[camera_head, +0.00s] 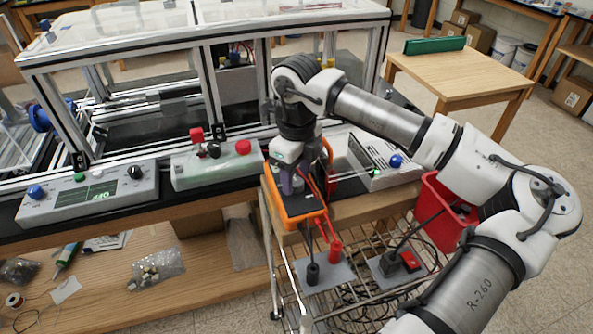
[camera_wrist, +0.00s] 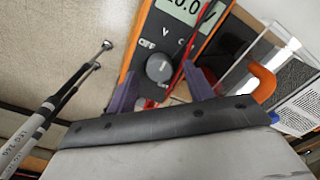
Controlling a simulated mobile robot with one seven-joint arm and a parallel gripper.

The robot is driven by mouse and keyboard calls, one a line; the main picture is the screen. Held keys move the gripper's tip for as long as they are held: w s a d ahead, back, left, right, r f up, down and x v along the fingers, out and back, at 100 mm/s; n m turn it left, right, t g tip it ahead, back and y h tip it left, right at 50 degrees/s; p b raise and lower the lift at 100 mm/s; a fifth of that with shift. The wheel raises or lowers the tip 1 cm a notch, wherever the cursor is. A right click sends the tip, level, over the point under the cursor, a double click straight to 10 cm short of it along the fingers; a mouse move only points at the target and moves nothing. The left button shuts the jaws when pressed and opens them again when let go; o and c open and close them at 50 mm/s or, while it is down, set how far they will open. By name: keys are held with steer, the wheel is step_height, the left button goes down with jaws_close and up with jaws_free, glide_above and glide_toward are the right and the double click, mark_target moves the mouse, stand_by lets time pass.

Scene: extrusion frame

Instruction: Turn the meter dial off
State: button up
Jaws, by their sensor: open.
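The dial's exact pointing is too small to tell. My gripper (camera_wrist: 162,82) is open, its two purple fingers either side of the dial in the wrist view. Contact is not visible. In the head view my gripper (camera_head: 291,182) hides the dial.
Red and black leads run from the meter to a red plug (camera_head: 335,252) and a black plug (camera_head: 312,273). A grey box with a blue knob (camera_head: 396,160) stands at the right. A panel with red knobs (camera_head: 215,168) is at the left. A red bin (camera_head: 440,215) is beside the cart.

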steer(key=shift+f, duration=0.5)
steer(key=c, duration=1)
